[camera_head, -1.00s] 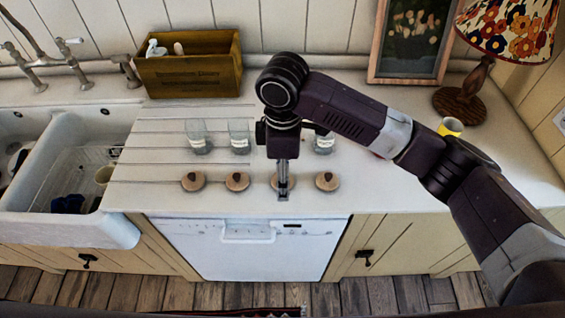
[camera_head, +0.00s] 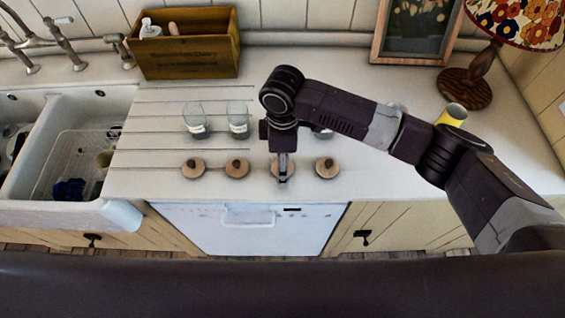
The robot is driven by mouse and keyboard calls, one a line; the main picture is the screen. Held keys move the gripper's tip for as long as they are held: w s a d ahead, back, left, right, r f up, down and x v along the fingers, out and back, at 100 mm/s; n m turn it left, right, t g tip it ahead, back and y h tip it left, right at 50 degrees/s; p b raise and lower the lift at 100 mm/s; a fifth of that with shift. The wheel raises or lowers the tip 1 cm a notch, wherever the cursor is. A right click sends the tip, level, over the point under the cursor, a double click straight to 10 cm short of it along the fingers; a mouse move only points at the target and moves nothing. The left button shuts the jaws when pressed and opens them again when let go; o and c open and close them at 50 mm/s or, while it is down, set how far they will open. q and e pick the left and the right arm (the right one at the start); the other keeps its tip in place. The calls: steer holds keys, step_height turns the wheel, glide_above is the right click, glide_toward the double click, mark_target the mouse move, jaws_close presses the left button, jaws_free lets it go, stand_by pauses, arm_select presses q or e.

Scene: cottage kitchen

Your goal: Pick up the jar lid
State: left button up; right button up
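Several round wooden jar lids with small dark knobs lie in a row near the counter's front edge: one at far left (camera_head: 194,169), one beside it (camera_head: 237,168), a third (camera_head: 274,168) partly covered by my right gripper, and one at right (camera_head: 327,168). My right gripper (camera_head: 283,180) points down at the third lid. Its fingers show edge-on, so I cannot tell if they are open, shut or touching the lid. Glass jars stand behind the lids, at left (camera_head: 195,122) and beside it (camera_head: 238,121); another is mostly hidden behind my arm. My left gripper is out of view.
A white sink (camera_head: 60,150) is at left. A wooden box (camera_head: 188,60) with bottles stands at the back. A yellow cup (camera_head: 451,115), a lamp (camera_head: 470,85) and a framed picture (camera_head: 420,30) are at right. Counter between lids and jars is clear.

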steer(key=shift+s, duration=0.1)
steer(key=shift+c, duration=0.9)
steer(key=c, duration=0.8)
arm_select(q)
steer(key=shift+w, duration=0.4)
arm_select(e)
steer(key=shift+c, duration=0.5)
steer(key=shift+r, duration=0.1)
